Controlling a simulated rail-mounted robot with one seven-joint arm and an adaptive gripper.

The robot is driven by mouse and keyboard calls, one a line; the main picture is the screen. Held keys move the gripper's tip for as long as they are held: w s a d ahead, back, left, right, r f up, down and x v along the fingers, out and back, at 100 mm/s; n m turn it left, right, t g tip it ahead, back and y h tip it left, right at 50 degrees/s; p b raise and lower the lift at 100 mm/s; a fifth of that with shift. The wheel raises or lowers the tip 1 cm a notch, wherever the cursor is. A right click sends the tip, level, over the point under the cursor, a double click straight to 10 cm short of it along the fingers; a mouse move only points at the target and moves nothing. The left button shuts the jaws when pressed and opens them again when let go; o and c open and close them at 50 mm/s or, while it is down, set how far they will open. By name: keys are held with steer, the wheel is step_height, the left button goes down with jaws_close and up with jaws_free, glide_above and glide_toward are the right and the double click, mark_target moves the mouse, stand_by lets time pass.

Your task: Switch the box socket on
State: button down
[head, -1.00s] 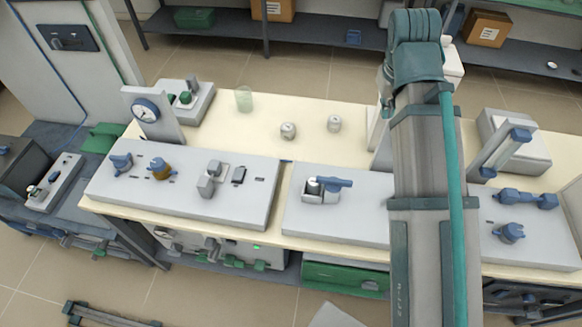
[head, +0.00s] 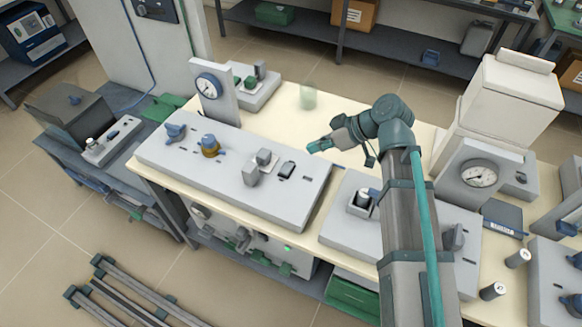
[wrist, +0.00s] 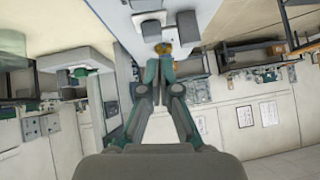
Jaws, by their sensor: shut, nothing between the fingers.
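My gripper (head: 316,147) is shut and empty, above the bench just right of the grey control panel (head: 215,178). The control panel carries a dark rocker-like switch (head: 287,170), a grey block-shaped fitting (head: 262,160) and two blue knobs, one on a brass base (head: 209,144). The gripper looks apart from the panel. A slim grey strip (head: 112,140) with small fittings lies on the left side table. I cannot tell which fitting is the box socket, nor its switch position.
A dial gauge (head: 209,87) stands behind the panel. A second panel (head: 345,222) lies right, partly behind my arm. A white stepped housing (head: 505,100) stands at the back right. A pale green beaker (head: 308,97) stands on the bench behind the gripper.

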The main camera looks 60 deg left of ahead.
steer(key=p, duration=0.3)
glide_above(283, 171)
steer(key=w+d, duration=0.2)
steer(key=f, duration=0.6)
steer(key=shift+s+a+f, duration=0.15)
steer(key=shift+a+f, duration=0.1)
steer(key=shift+f, duration=0.05)
steer(key=shift+s+f+p, duration=0.2)
steer(key=shift+f+p, duration=0.1)
steer(key=shift+f, duration=0.8)
steer(key=shift+s+d+f+p, duration=0.1)
steer(key=shift+f+p, duration=0.2)
steer(key=shift+f, duration=0.8)
steer(key=f+b, duration=0.1)
steer(key=b, duration=0.1)
steer(key=shift+s+d+t+b, duration=0.1)
steer(key=shift+s+t+b, duration=0.05)
steer(key=shift+t+b, duration=0.15)
steer(key=shift+r+p, duration=0.25)
steer(key=shift+p, duration=0.05)
